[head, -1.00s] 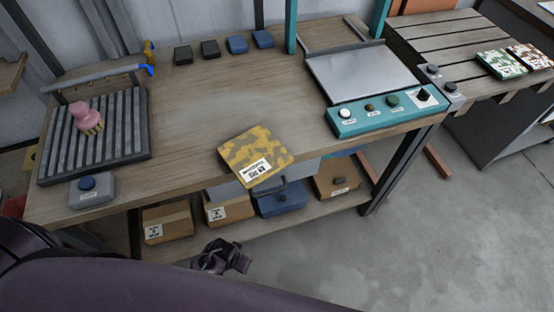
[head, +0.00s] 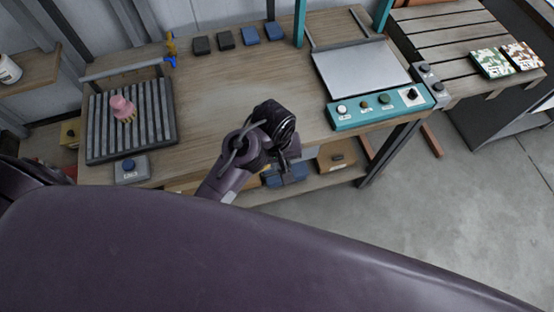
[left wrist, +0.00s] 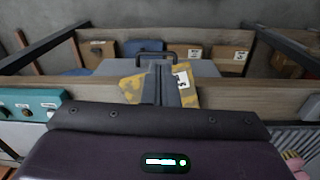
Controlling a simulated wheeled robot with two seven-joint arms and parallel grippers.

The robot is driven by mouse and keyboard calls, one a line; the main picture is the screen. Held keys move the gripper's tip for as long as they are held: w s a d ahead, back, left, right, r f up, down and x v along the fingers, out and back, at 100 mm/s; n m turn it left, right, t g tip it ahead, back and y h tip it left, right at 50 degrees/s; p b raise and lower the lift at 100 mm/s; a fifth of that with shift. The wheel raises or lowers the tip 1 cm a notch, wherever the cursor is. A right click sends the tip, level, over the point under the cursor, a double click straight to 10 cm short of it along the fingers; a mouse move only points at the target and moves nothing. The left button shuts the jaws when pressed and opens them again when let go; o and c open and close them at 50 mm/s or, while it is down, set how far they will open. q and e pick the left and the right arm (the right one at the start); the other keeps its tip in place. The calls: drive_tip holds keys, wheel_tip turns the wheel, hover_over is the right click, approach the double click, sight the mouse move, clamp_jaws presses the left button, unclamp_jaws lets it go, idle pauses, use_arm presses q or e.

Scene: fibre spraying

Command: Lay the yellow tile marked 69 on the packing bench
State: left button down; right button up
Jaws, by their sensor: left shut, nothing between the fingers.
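The yellow patterned tile (left wrist: 131,88) shows in the left wrist view at the bench's front edge, behind my left gripper (left wrist: 163,78). It has a white label whose number is too small to read. In the head view the tile is hidden by my left gripper (head: 286,150), which is over the front edge of the wooden bench (head: 215,95). The gripper's fingers are shut and empty; they overlap the tile in the wrist view, and I cannot tell whether they touch it. A slatted table (head: 440,40) stands at the right. I cannot tell which surface is the packing bench. My right gripper is out of view.
A teal control panel (head: 375,112) with a metal plate is on the bench's right. A ribbed tray (head: 155,140) with a pink object (head: 122,108) and a button box (head: 131,169) are on its left. Patterned tiles (head: 491,64) lie on the slatted table.

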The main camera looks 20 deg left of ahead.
use_arm(q)
drive_tip(key=w+a+f+n+p, duration=0.1)
drive_tip(key=w+f+p, duration=0.3)
drive_tip(key=f, duration=0.6)
drive_tip(key=shift+f, duration=0.15)
drive_tip(key=shift+a, duration=0.1)
